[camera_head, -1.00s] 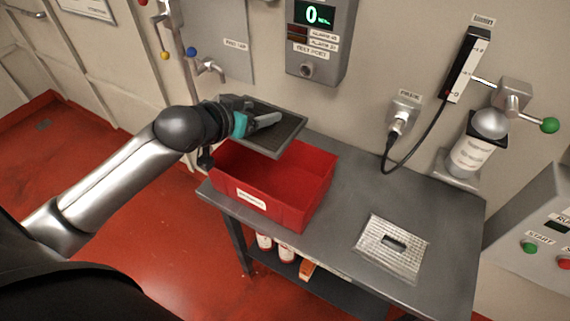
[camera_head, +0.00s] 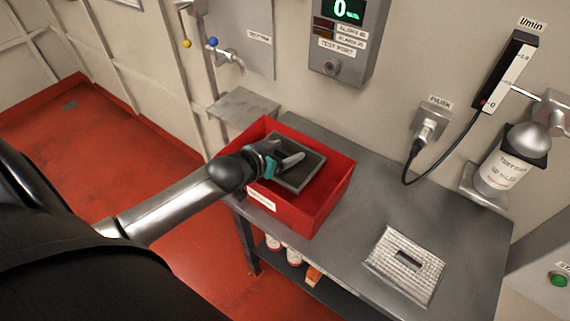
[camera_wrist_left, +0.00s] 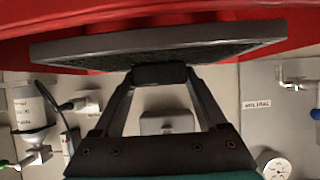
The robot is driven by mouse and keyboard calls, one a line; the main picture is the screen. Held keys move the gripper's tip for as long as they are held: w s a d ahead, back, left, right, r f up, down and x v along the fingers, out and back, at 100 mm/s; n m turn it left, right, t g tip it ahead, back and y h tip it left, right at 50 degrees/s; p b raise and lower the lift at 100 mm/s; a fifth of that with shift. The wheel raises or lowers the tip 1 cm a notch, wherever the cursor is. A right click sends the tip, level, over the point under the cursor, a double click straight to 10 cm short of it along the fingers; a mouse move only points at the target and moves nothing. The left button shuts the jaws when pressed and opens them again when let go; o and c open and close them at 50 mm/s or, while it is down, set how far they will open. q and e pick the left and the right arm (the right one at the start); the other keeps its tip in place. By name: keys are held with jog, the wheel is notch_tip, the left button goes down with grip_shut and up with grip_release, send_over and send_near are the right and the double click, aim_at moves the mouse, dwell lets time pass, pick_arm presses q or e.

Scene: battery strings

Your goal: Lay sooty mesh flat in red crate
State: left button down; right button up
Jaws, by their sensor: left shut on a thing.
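The sooty mesh is a dark square panel (camera_head: 300,172) with a grey frame. My left gripper (camera_head: 287,160) is shut on the mesh and holds it inside the opening of the red crate (camera_head: 327,200). The mesh looks slightly tilted; whether it touches the crate floor cannot be told. In the left wrist view the mesh (camera_wrist_left: 220,50) spans the top, with the gripper (camera_wrist_left: 160,75) closed on its near edge and the red crate wall (camera_wrist_left: 200,20) behind. My right gripper is not in view.
The crate stands on the left end of a grey metal bench (camera_head: 375,205). A ribbed metal plate (camera_head: 428,270) lies at the bench's right. A tap (camera_head: 230,58) and grey ledge (camera_head: 243,105) are behind the crate. Bottles (camera_head: 293,256) stand on the lower shelf.

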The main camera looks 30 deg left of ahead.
pick_arm(q)
jog(key=shift+w+f+b, duration=0.1)
jog(key=shift+f+b, duration=0.3)
jog(key=shift+f, duration=1.7)
jog(key=shift+f, duration=0.6)
grip_release()
jog(key=shift+r, duration=0.2)
jog(key=d+p+v, duration=0.1)
jog(key=p+v, duration=0.1)
jog(key=v, duration=1)
jog(key=shift+a+r, duration=0.35)
jog(key=shift+a, duration=0.15)
